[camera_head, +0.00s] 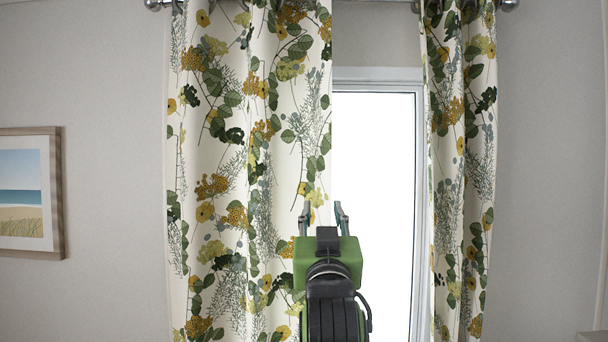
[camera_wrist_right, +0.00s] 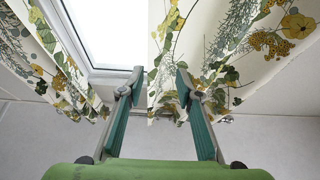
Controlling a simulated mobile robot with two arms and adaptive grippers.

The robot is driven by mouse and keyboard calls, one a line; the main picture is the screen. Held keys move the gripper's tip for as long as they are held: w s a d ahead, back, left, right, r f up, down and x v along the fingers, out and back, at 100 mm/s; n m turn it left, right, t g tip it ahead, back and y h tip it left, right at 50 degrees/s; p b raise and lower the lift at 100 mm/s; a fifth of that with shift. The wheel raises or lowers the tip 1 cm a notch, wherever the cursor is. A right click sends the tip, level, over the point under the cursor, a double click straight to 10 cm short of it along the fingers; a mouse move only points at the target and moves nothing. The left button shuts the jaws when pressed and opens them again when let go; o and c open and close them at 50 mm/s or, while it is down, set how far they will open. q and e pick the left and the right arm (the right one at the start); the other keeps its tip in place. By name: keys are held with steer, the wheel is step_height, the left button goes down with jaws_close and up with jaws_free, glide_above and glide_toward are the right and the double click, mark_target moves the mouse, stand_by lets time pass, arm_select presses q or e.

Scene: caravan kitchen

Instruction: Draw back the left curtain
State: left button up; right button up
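The left curtain (camera_head: 230,130) is white with green and yellow plant prints. It hangs from the rod over the left part of the window, and it also shows at the right of the right wrist view (camera_wrist_right: 240,45). My right gripper (camera_head: 322,212) is at the curtain's inner edge, low in the head view. Its two fingers are apart, with the curtain edge appearing between them in the right wrist view (camera_wrist_right: 158,78). I cannot tell whether the fingers touch the cloth. My left gripper is not in view.
The bright window (camera_head: 373,200) shows between the curtains. The right curtain (camera_head: 461,170) hangs gathered at the right. A metal curtain rod (camera_head: 400,3) runs along the top. A framed beach picture (camera_head: 27,193) hangs on the left wall.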

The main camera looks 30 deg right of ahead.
mark_target(323, 179)
steer(key=p+x, duration=0.2)
steer(key=x, duration=0.2)
steer(key=p+x, duration=0.2)
steer(key=x, duration=0.2)
steer(key=r+p+x, duration=0.1)
steer(key=p+x, duration=0.1)
steer(key=x, duration=0.2)
steer(key=shift+s+d+p, duration=0.1)
steer(key=shift+d+p, duration=0.15)
steer(key=shift+p, duration=0.1)
steer(key=shift+w+d+r+p, duration=0.15)
steer(key=shift+w+d+p, duration=0.2)
steer(key=shift+w, duration=0.3)
steer(key=shift+c, duration=0.4)
jaws_close()
